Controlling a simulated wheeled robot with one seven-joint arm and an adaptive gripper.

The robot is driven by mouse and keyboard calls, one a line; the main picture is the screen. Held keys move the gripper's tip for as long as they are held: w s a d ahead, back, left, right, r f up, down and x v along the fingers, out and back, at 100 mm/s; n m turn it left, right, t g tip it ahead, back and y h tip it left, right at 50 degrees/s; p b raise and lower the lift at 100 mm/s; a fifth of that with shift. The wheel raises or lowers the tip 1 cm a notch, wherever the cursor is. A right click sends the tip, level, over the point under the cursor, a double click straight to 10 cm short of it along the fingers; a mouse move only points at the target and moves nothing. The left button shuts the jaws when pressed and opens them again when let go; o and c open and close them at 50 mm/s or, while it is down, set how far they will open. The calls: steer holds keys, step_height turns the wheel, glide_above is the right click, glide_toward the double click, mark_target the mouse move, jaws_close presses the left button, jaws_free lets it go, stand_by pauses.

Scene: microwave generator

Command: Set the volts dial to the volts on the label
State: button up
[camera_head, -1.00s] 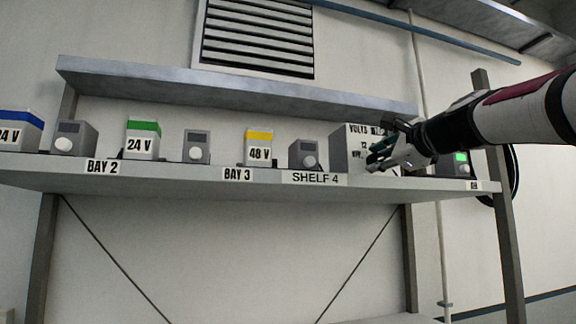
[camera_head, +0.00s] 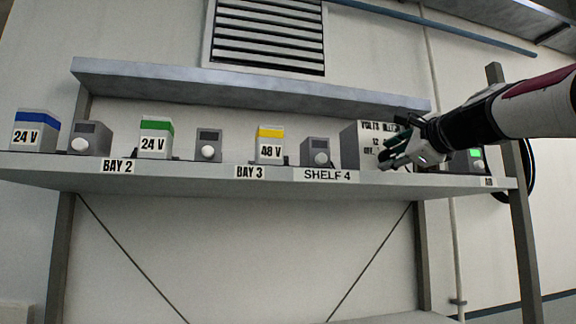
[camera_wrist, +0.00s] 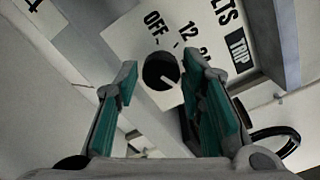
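The volts dial is a black round knob (camera_wrist: 161,70) on a white panel in the wrist view. A light pointer line on it runs toward the lower right of the picture. "OFF", "12", a partly covered number and "TRIP" are printed around it. The panel is on a grey box (camera_head: 350,146) at the right of the shelf in the head view. My gripper (camera_wrist: 165,85) is open, with a teal-padded finger to either side of the knob in the picture; contact cannot be told. It also shows in the head view (camera_head: 388,160), covering part of the panel.
Along the shelf (camera_head: 215,182) stand a blue-topped 24 V box (camera_head: 36,130), a green-topped 24 V box (camera_head: 154,138) and a yellow-topped 48 V box (camera_head: 270,145), with grey dial units between. A unit with a green screen (camera_head: 476,155) stands behind my gripper. A ledge (camera_head: 240,92) runs above.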

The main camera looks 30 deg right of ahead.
steer(key=v, duration=1.1)
steer(key=shift+s, duration=0.35)
steer(key=shift+a, duration=0.15)
